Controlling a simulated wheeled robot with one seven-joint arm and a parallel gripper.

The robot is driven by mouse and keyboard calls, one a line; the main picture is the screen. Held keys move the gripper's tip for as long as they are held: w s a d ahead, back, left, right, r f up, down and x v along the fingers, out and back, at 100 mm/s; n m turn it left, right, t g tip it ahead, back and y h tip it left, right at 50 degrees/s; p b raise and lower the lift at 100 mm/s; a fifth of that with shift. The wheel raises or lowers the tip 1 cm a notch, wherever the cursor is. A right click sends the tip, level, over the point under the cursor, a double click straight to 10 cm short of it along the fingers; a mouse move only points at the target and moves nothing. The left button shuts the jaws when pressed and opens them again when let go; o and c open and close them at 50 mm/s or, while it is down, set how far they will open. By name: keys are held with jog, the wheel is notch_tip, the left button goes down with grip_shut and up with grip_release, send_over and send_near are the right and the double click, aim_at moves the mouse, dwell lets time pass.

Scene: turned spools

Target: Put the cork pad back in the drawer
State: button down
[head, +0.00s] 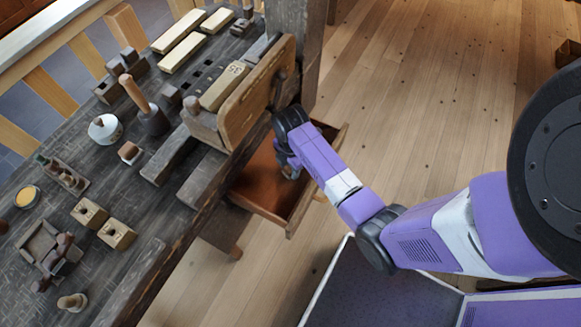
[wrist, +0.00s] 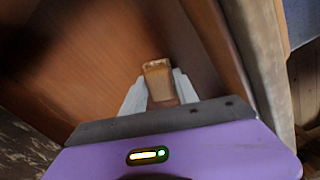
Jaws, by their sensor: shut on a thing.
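My gripper (wrist: 160,84) is shut on a small brown block-like piece, the cork pad (wrist: 158,79), in the wrist view. Only the pad's end shows between the two grey fingers. In the head view my gripper (head: 289,172) reaches down into the open drawer (head: 262,211) under the bench. The pad cannot be made out there. The drawer's reddish-brown floor (wrist: 105,62) fills much of the wrist view. I cannot tell whether the pad touches the floor.
The workbench (head: 75,135) at left carries a mallet (head: 134,92), a white lidded pot (head: 103,128), wooden blocks (head: 116,234) and a bench vise jaw (head: 255,95) above the drawer. The drawer's front wall (head: 318,182) stands close to my arm.

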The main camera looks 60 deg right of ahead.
jog(key=shift+f, duration=0.2)
jog(key=c, duration=0.9)
grip_release()
jog(key=shift+c, duration=0.2)
notch_tip(320, 180, up, 12)
jog(key=shift+r, duration=0.2)
